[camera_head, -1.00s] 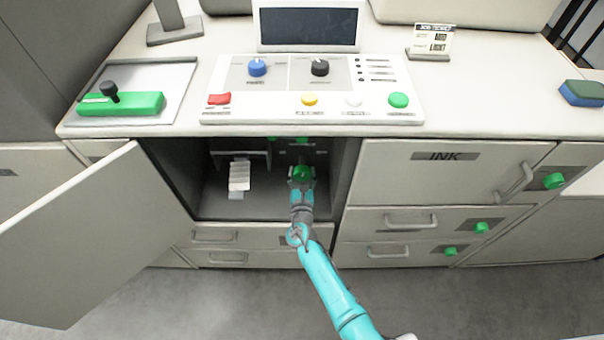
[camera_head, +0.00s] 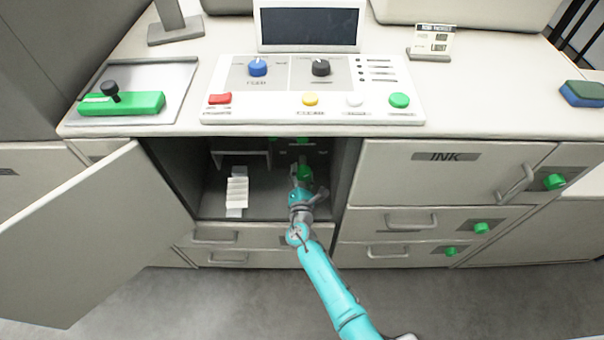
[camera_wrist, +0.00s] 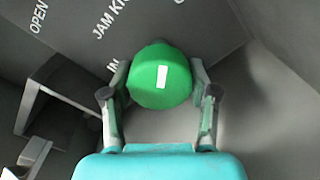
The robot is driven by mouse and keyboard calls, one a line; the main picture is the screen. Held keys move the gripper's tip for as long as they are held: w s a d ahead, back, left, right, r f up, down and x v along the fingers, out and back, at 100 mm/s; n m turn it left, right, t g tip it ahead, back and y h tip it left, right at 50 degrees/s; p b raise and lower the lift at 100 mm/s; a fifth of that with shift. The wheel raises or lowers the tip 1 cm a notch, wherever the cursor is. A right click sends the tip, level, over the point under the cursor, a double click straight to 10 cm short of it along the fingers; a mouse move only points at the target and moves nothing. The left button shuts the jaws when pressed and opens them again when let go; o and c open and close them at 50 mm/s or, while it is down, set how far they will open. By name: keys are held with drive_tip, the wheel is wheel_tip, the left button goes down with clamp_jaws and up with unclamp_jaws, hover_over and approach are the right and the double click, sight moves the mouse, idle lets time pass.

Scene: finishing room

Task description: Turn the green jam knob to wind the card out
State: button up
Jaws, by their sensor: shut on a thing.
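The green jam knob (camera_wrist: 150,85) has a white mark on its face and sits on the grey back wall of the open compartment, below printed lettering. In the wrist view my gripper (camera_wrist: 160,88) has one finger on each side of the knob and is shut on it. In the head view my gripper (camera_head: 301,178) reaches into the compartment, with the green knob (camera_head: 306,173) partly hidden by it. The card (camera_head: 237,192), a white creased strip, lies to the left on the compartment floor, below a grey slot piece. A bit of it shows in the wrist view (camera_wrist: 36,151).
The compartment door (camera_head: 95,235) stands swung open to the left. The right compartment wall is close to my gripper. A control panel (camera_head: 290,105) with knobs and buttons is above. Closed drawers (camera_head: 412,220) with green knobs are at right.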

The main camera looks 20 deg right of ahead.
drive_tip(key=shift+m, duration=0.8)
drive_tip(key=o, duration=1.2)
drive_tip(key=v, duration=1.2)
